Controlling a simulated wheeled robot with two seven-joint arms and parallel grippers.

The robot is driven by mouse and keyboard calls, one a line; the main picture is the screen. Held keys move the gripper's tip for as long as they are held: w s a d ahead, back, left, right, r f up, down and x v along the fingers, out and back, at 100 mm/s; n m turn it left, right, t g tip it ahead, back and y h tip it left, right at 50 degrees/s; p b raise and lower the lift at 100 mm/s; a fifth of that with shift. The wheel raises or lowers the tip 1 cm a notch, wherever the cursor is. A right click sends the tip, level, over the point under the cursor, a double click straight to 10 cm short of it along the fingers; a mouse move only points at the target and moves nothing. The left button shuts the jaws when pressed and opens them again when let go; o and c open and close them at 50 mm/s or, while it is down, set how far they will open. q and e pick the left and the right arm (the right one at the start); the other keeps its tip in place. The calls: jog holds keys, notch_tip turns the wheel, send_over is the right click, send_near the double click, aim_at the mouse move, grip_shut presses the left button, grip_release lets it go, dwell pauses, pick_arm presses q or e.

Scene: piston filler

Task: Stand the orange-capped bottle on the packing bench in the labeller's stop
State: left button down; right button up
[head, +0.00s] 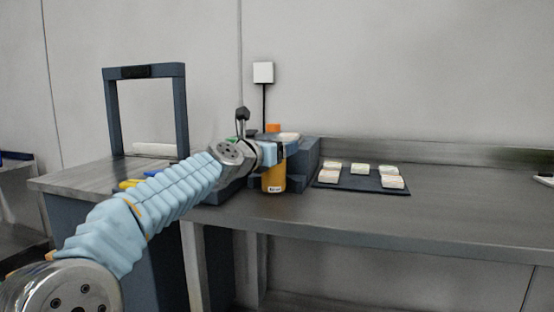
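The orange-capped bottle (273,178) is upright, with an amber body and a small white label low down. Its orange cap (273,128) shows above my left gripper (280,150), which lies across the bottle's upper body. The fingers are at the bottle, but the far finger is hidden, so I cannot tell whether they grip it. The bottle is at the front of the dark blue-grey labeller (304,152). I cannot tell whether its base touches the bench or sits in the stop, which is largely hidden. My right gripper is out of view.
A blue-grey frame (110,115) stands on the left table, with yellow handles (130,184) in front. A white wall box (263,72) has a cable running down.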

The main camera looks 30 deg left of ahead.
pick_arm(q)
jog(key=shift+f, duration=0.2)
jog(key=shift+c, duration=0.3)
grip_release()
jog(key=shift+r, duration=0.2)
jog(key=s+b, duration=0.2)
jog(key=s, duration=1)
jog(key=shift+a+b, duration=0.15)
jog(key=shift+b, duration=0.15)
